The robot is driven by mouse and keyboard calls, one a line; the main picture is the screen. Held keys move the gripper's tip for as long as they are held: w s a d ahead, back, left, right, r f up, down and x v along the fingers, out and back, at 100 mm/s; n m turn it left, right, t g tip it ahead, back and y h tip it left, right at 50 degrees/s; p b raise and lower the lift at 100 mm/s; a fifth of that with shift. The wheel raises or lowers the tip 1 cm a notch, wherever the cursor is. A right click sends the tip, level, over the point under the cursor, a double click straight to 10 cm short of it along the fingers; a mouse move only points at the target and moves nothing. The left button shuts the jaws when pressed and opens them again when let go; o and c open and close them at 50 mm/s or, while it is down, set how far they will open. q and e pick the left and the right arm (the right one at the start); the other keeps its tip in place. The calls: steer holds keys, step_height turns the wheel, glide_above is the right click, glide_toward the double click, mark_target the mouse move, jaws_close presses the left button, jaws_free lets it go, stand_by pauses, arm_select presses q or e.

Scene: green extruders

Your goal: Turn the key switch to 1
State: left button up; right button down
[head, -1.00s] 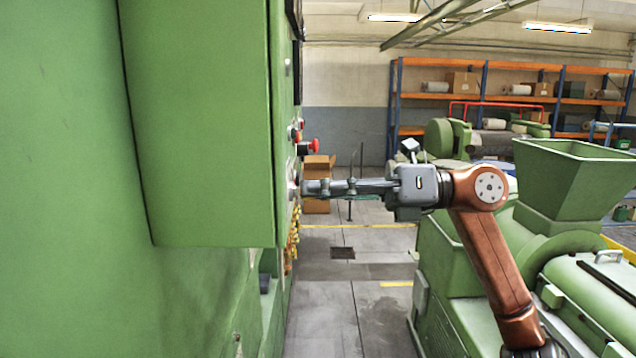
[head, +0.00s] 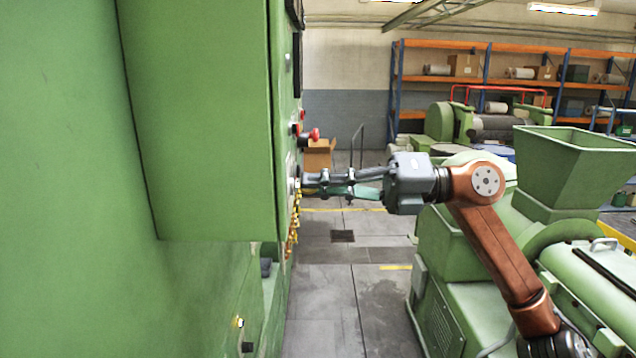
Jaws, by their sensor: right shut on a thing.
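The key switch (head: 297,183) is on the narrow side face of the green cabinet (head: 205,120), seen almost edge-on. My right gripper (head: 306,183) reaches in from the right, with its fingertips at the switch. It is shut on the key switch, and the fingers hide most of it. The switch's position marks cannot be read from this angle. My left gripper is not in view.
Red buttons (head: 311,134) stick out from the panel just above my right gripper. Yellow parts (head: 292,238) hang below it. A green hopper machine (head: 565,185) stands at the right. Open floor (head: 325,305) lies between cabinet and machine.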

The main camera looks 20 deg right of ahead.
steer(key=shift+r, duration=0.15)
steer(key=c, duration=2.1)
jaws_free()
steer(key=v, duration=1.2)
steer(key=shift+d, duration=0.1)
